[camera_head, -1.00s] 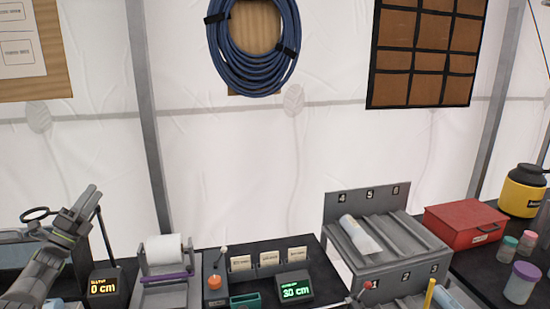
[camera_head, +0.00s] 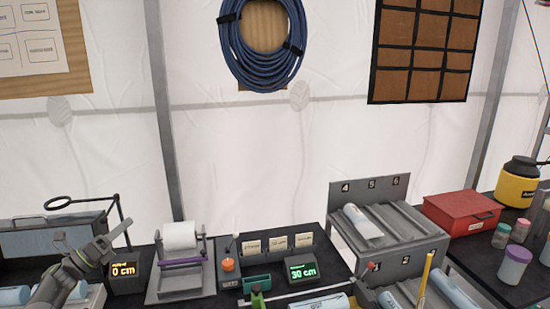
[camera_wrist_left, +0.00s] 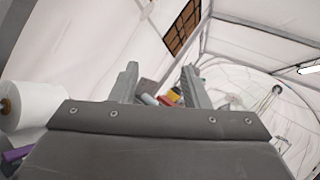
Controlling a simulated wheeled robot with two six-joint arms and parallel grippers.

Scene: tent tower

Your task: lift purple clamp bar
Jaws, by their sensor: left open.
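The purple clamp bar (camera_head: 183,262) lies across the front of a grey dispenser frame (camera_head: 180,284), below a white roll (camera_head: 180,236). My left gripper (camera_head: 114,229) is open and empty, to the left of the dispenser and apart from the bar. In the left wrist view, the open fingers (camera_wrist_left: 160,85) have nothing between them. The white roll (camera_wrist_left: 24,101) shows at that view's left edge, with a piece of the purple bar (camera_wrist_left: 14,155) below it, partly cut off. My right gripper cannot be made out.
A 0 cm display (camera_head: 124,270) stands between my left gripper and the dispenser. A ring on a stand (camera_head: 58,203) is behind the arm. An orange knob (camera_head: 228,265) and a 30 cm display (camera_head: 302,272) are right of the dispenser.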

